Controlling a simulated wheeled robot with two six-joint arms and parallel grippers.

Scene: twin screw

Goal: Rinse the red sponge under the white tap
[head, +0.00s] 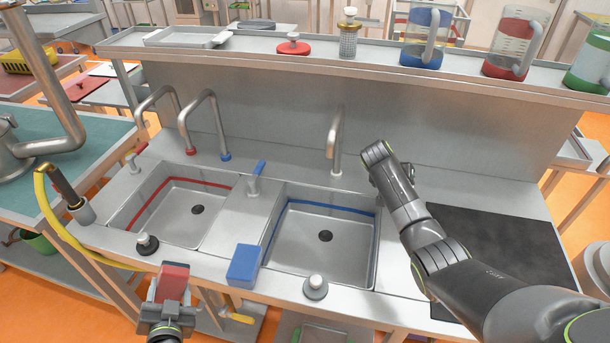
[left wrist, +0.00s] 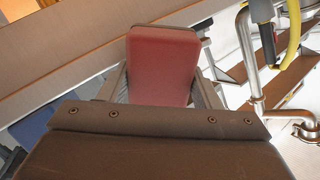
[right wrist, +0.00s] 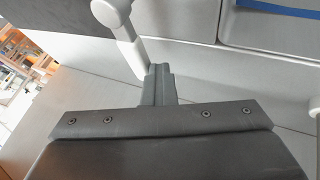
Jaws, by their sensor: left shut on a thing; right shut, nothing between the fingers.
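The red sponge (head: 173,281) is held upright between the fingers of my left gripper (head: 168,306), in front of the counter's near edge. The sponge (left wrist: 163,65) fills the space between the fingers in the left wrist view. A plain tap (head: 335,143) with a pale base stands behind the blue-lined right sink (head: 309,258); I take it as the white tap. No water shows at its spout. My right gripper (right wrist: 160,72) is shut and empty beside a white lever (right wrist: 123,25) near that sink. Whether they touch is unclear. In the head view my right arm hides most of it.
A red-lined left sink (head: 170,228) has red-based (head: 190,150) and blue-based (head: 225,156) taps behind it. A blue block (head: 243,265) and stoppers (head: 147,244) sit on the front rim. A yellow hose (head: 58,222) hangs left. A shelf (head: 240,52) holds jugs above.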

